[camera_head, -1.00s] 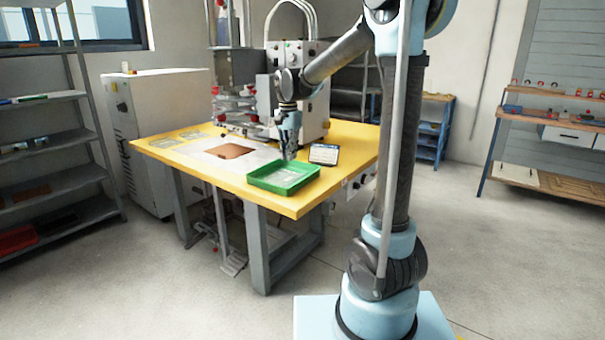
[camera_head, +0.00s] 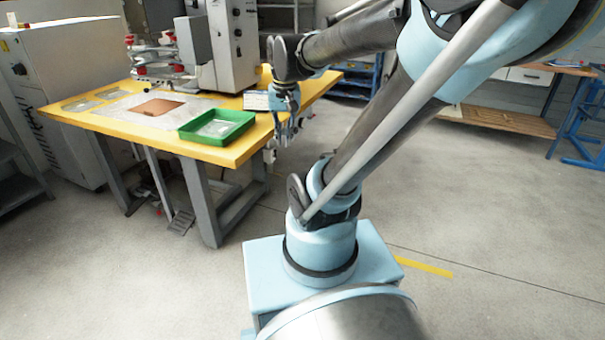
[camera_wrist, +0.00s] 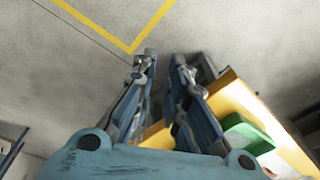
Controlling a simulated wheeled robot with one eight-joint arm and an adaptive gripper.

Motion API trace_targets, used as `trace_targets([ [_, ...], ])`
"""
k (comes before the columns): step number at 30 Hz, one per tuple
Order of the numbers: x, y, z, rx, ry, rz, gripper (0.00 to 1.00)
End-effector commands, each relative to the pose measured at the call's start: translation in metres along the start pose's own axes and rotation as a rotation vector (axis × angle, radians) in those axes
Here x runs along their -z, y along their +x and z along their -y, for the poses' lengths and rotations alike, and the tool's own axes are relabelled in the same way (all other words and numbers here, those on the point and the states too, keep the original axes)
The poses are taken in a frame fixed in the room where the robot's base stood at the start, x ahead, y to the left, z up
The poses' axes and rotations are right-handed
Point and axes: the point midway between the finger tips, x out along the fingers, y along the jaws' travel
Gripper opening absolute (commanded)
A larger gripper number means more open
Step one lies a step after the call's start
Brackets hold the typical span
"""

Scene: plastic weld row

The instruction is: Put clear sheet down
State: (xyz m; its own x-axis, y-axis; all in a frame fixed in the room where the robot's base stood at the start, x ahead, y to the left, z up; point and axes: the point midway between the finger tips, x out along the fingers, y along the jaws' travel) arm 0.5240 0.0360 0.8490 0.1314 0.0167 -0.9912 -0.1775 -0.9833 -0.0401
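A green tray (camera_head: 244,118) sits at the front right corner of the yellow-topped table (camera_head: 225,157). Something pale and see-through, like clear sheet (camera_head: 214,128), lies flat inside it. The tray also shows in the wrist view (camera_wrist: 262,147), at the lower right. My gripper (camera_head: 287,141) hangs pointing down beyond the table's right edge, right of the tray and apart from it. In the wrist view my gripper (camera_wrist: 166,58) has a gap between its fingertips. I see only floor between them and no sheet held.
A brown piece (camera_head: 155,107) lies on a pale plate (camera_head: 120,108) left of the tray. A dark-edged tablet (camera_head: 256,101) lies behind the tray. A grey machine (camera_head: 228,45) stands at the table's back. Open floor (camera_head: 470,200) lies to the right.

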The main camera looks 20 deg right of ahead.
Motion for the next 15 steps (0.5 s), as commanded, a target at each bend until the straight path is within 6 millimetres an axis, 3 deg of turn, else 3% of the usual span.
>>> trace_targets([
  [9,-0.069,0.048,-0.043,-0.006,-0.137,-0.045,0.13],
  [15,-0.09,0.068,-0.053,-0.012,-0.191,-0.061,0.13],
])
